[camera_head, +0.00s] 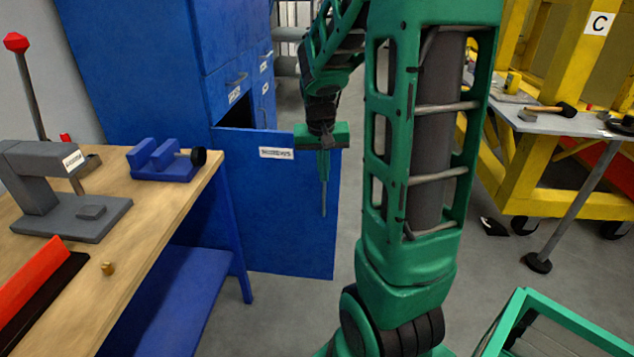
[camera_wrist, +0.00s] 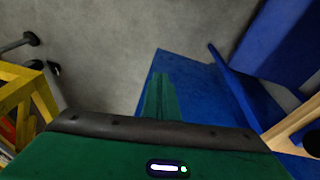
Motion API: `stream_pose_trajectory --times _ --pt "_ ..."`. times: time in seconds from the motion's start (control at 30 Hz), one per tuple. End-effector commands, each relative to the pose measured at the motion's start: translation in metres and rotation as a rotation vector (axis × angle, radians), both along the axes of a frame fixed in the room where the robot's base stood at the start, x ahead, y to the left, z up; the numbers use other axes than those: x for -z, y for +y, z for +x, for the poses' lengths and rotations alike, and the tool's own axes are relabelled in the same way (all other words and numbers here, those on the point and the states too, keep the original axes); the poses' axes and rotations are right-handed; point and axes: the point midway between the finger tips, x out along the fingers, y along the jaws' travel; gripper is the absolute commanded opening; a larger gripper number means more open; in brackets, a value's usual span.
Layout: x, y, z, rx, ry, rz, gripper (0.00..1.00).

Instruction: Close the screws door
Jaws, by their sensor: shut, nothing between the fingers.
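The screws door (camera_head: 285,215) is a blue panel with a white label reading SCREWS near its top. It stands swung open from the blue cabinet, and a dark opening shows at its upper left. My gripper (camera_head: 324,205) points down near the door's right edge, with its fingers visible against the door's face. The fingers are shut and empty. In the wrist view, my gripper (camera_wrist: 160,80) overlaps a blue panel (camera_wrist: 200,95), which appears to be the door. I cannot tell whether the fingers touch it.
A wooden workbench (camera_head: 150,255) with a blue vise (camera_head: 165,160) and a grey press (camera_head: 60,190) stands at left, close to the door. The blue cabinet (camera_head: 150,65) is behind. A yellow frame (camera_head: 535,170) is at right.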

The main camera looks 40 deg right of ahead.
Motion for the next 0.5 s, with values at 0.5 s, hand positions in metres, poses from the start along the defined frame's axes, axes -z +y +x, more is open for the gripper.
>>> stream_pose_trajectory --times 0.5 --pt "0.110 -0.099 0.141 0.121 -0.144 -0.068 0.00"
